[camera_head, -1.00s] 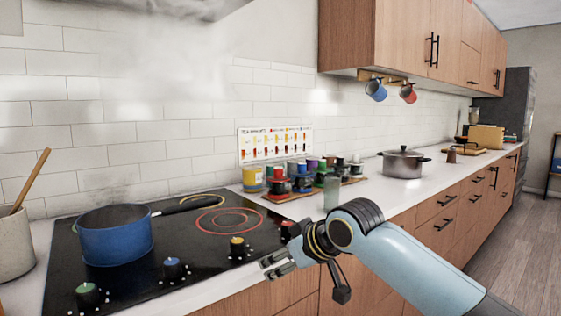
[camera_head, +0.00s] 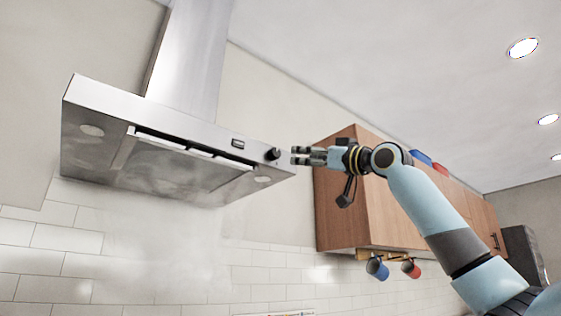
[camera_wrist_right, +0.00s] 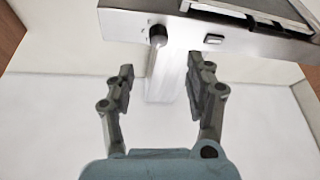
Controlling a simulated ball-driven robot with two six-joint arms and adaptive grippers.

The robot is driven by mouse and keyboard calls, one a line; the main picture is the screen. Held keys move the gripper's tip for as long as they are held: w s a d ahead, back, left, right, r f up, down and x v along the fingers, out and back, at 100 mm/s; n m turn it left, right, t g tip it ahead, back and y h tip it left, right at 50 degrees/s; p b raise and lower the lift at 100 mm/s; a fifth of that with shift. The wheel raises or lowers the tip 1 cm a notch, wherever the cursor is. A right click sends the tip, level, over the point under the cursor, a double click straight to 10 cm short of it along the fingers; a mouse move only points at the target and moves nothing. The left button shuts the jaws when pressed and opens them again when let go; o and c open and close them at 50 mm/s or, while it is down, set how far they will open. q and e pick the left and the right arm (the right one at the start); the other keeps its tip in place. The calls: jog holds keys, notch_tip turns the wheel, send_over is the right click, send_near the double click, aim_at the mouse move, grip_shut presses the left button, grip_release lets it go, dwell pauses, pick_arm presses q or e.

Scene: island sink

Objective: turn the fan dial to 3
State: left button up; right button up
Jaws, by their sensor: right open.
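The fan dial (camera_head: 273,153) is a small black knob on the front face of the steel range hood (camera_head: 190,127), near its right end. It also shows in the right wrist view (camera_wrist_right: 158,37), at the top, above the gap between my fingers. My right gripper (camera_head: 296,155) is just right of the dial in the head view, with its fingers pointing at it. The jaws are open and empty, and the wrist view shows a gap between fingers and dial. The dial's setting is too small to read. My left gripper is out of view.
A small rectangular button (camera_head: 238,143) sits left of the dial on the hood. A wooden wall cabinet (camera_head: 345,195) stands right of the hood, behind my right arm. A blue mug (camera_head: 377,269) and a red mug (camera_head: 411,268) hang beneath it.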

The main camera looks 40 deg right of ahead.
aim_at(277, 153)
jog(key=p+x, duration=0.1)
jog(key=x, duration=0.2)
jog(key=p+x, duration=0.1)
jog(key=x, duration=0.2)
jog(key=p+x, duration=0.1)
jog(key=x, duration=0.2)
jog(key=shift+w+r+p, duration=0.15)
jog(key=shift+r+p, duration=0.15)
jog(key=shift+r, duration=0.2)
jog(key=shift+w+a+r, duration=0.1)
jog(key=shift+w+a, duration=0.05)
jog(key=shift+w, duration=0.45)
grip_shut()
